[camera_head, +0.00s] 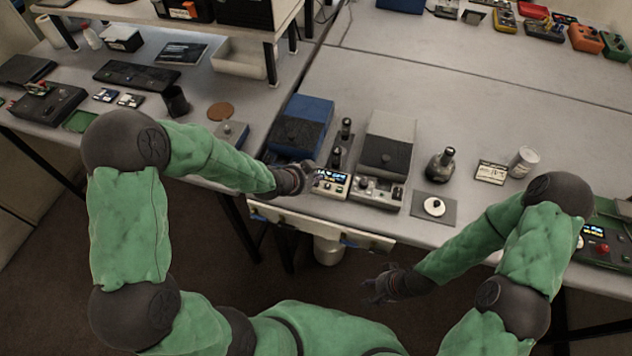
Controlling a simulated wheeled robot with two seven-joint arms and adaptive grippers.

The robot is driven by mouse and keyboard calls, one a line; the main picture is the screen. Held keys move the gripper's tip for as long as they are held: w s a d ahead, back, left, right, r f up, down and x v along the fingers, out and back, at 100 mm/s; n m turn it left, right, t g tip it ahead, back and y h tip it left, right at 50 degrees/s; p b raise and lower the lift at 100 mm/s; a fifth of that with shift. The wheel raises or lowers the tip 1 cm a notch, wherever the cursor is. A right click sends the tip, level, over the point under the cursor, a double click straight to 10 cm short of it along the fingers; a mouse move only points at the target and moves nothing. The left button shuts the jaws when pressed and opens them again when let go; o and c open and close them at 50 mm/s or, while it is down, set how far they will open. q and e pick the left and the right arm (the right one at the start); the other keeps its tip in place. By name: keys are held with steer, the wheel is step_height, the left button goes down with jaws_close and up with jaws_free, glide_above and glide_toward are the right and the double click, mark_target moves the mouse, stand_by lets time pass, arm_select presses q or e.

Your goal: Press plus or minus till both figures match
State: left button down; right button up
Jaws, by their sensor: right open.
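A small device with a lit display and light front keys (330,183) stands near the table's front edge. Its figures are too small to read. My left gripper (304,178) is just left of this device, close to its display; whether it touches is unclear, and its fingers are too small and dark to judge. My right gripper (385,290) is open and empty in front of the table, below its edge. Another panel with a lit display and a red button (602,248) is at the far right, partly hidden by my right arm. I cannot tell which keys are plus or minus.
A grey-topped device (388,142) and a blue box (304,118) stand behind the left gripper. A dark flask (440,165), a white disc on a grey plate (434,207) and a can (524,162) are to the right. The table's back middle is clear.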

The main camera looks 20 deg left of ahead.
mark_target(315, 185)
arm_select(q)
steer(key=shift+r+p, duration=1.6)
steer(key=shift+r, duration=0.95)
arm_select(e)
step_height(315, 185, up, 3)
steer(key=shift+r, duration=0.1)
arm_select(q)
steer(key=shift+f, duration=0.1)
